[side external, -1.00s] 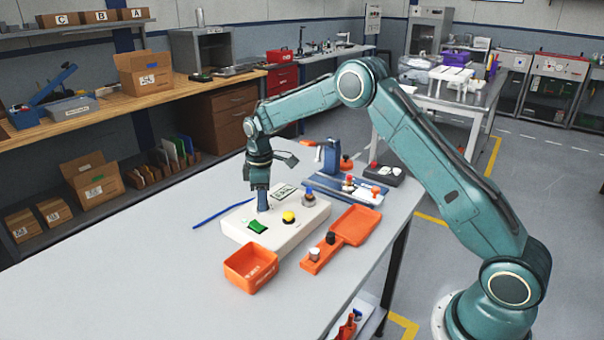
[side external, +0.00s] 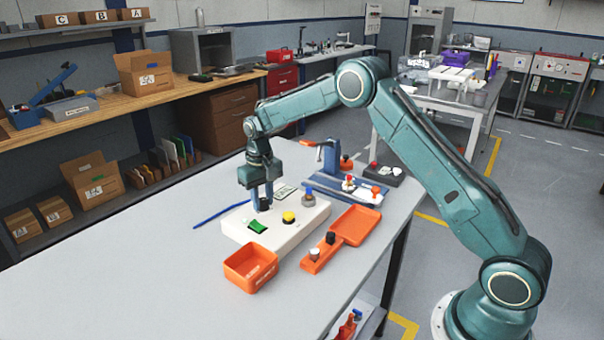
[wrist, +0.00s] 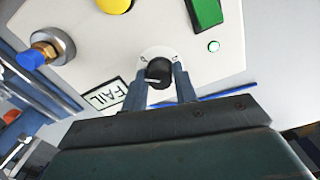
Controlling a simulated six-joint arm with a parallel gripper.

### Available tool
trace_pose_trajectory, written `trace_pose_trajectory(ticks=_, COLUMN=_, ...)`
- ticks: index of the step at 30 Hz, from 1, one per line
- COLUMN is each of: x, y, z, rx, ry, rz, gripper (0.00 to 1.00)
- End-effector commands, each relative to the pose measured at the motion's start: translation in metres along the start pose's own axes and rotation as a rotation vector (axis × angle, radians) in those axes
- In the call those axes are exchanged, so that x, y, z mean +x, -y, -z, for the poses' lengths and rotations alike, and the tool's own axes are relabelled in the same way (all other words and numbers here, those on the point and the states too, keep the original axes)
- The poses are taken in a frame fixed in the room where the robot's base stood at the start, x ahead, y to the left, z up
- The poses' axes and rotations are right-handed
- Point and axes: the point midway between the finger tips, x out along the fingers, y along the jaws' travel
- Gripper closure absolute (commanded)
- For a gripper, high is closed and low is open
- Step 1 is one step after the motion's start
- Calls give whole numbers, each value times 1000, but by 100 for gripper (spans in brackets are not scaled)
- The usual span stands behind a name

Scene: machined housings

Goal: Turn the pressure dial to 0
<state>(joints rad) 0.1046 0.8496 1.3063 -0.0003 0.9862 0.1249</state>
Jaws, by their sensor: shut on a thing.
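The pressure dial (wrist: 159,71) is a black knob with a white pointer line on a round white scale plate, on the pale control box (side external: 288,228). In the wrist view my gripper (wrist: 160,82) has its two blue-grey fingers on either side of the dial, shut on it. The pointer line points to the left in that view. The scale's markings are mostly hidden or too small to read.
An orange bin (side external: 251,267) and an orange tray (side external: 355,226) stand close by. The table's front left is clear.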

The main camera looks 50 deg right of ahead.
Motion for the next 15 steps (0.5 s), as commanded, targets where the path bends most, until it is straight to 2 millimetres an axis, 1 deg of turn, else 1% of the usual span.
trace_pose_trajectory(ticks=6, x=-1, y=1, z=0, rx=197, ry=-2, rz=0, gripper=94)
trace_pose_trajectory(ticks=15, x=-1, y=1, z=1, rx=391, ry=-2, rz=1, gripper=94)
